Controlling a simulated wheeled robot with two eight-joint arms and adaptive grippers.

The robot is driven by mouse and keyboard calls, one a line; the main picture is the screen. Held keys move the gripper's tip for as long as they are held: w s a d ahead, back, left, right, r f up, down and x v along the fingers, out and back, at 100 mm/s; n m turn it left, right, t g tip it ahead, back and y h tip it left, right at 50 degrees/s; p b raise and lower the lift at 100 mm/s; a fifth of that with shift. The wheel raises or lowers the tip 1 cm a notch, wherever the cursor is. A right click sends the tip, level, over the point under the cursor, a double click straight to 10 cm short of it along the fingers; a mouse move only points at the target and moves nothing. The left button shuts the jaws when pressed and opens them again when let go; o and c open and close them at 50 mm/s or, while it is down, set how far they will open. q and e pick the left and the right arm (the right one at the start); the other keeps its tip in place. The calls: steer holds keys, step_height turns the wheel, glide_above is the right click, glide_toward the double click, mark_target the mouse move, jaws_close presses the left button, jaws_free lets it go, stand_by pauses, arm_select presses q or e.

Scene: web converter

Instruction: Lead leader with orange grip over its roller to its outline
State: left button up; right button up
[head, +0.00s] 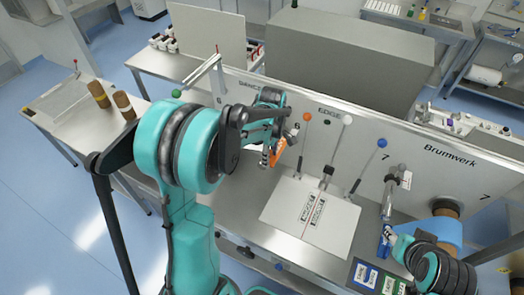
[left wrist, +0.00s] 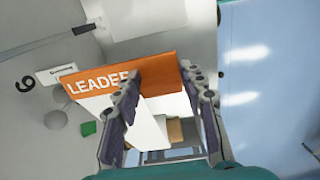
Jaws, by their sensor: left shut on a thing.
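The leader's orange grip (left wrist: 130,72), lettered "LEADER", sits between the fingers of my left gripper (left wrist: 165,95) in the left wrist view. A white sheet-like part hangs below it. In the head view my left gripper (head: 270,148) is shut on the orange grip (head: 278,151), held beside the upright panel and above the bench's left part. A pale plate (head: 285,207) with black printed marks (head: 312,211) lies on the bench to the right. I cannot tell which roller belongs to this leader.
Levers with an orange knob (head: 306,117), a white knob (head: 347,120) and a blue knob (head: 382,143) stand along the panel (head: 420,150). A blue-gripped piece (head: 386,240) is near my right arm. Blue and green labels (head: 378,279) lie at the front right.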

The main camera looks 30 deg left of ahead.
arm_select(q)
steer(key=d, duration=0.6)
steer(key=b, duration=2.3)
glide_above(303, 218)
step_height(303, 218, down, 29)
steer(key=shift+r, duration=0.15)
steer(key=shift+f+b, duration=1.05)
steer(key=shift+f, duration=0.35)
steer(key=shift+f+b, duration=0.35)
steer(key=shift+b, duration=0.05)
steer(key=o, duration=1.3)
step_height(303, 218, up, 12)
